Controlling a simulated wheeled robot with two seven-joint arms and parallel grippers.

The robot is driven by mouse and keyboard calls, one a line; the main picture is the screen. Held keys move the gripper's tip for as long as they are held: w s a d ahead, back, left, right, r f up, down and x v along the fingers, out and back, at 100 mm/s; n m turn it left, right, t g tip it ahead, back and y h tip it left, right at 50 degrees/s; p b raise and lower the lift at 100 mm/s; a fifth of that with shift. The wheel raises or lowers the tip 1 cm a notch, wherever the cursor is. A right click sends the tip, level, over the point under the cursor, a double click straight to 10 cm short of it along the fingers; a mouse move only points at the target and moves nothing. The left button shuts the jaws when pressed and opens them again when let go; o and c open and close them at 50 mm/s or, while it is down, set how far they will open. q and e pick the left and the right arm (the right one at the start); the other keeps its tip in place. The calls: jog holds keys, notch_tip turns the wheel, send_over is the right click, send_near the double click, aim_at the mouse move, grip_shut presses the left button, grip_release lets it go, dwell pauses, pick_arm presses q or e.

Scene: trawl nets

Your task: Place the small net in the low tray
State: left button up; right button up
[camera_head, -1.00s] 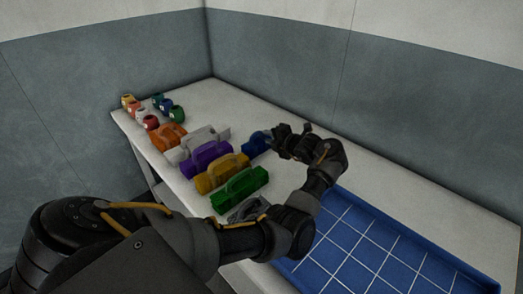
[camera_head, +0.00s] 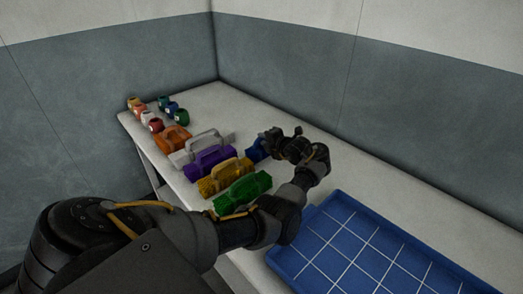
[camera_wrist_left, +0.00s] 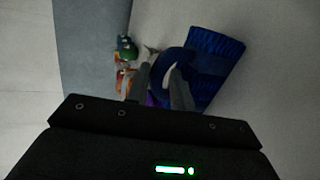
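The low blue tray (camera_head: 327,278), with a white grid, is empty where visible, at the right front. My right gripper is out of view.
Green (camera_head: 242,190), yellow (camera_head: 225,176), purple (camera_head: 209,161), white (camera_head: 201,147) and orange (camera_head: 174,138) bundles stand in a row. Several small coloured rolls (camera_head: 155,125) stand at the far left. Walls bound the table; its surface behind the tray is bare.

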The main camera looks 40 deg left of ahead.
aim_at(256, 151)
pick_arm(q)
jog(key=x, duration=0.4)
jog(key=shift+s, duration=0.1)
jog(key=shift+r, duration=0.1)
grip_shut()
jog(key=shift+r, duration=0.75)
jog(key=s+d+r, duration=0.7)
jog(key=s+r, duration=0.4)
jog(key=shift+s+d+r+b, duration=0.3)
jog(key=shift+s+d+b, duration=0.05)
jog(key=shift+d+b, duration=0.05)
